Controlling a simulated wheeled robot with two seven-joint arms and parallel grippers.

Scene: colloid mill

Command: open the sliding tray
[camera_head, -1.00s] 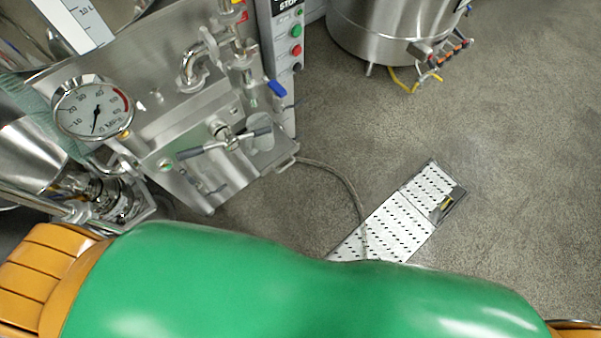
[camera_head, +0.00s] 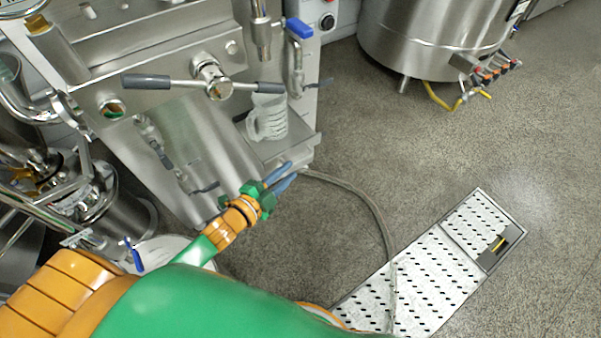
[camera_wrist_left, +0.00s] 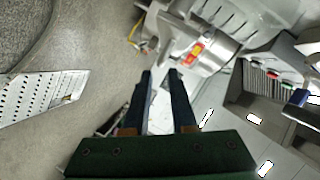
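A steel ledge (camera_head: 304,151) juts from the lower front of the mill, under a clear measuring jug (camera_head: 267,118); I cannot tell for certain whether it is the sliding tray. My left gripper (camera_head: 283,177) is in front of and just below this ledge, pointing up and right. Its two dark blue fingers stand apart with nothing between them, as the left wrist view also shows (camera_wrist_left: 161,76). I see no contact between the fingers and the ledge. My right gripper is not in view.
The steel mill front (camera_head: 185,165) has a crossbar handle (camera_head: 212,80) and small grips. A steel vessel (camera_head: 430,40) stands at the back. A cable (camera_head: 375,215) crosses the floor to a perforated plate (camera_head: 425,285). The floor between is otherwise clear.

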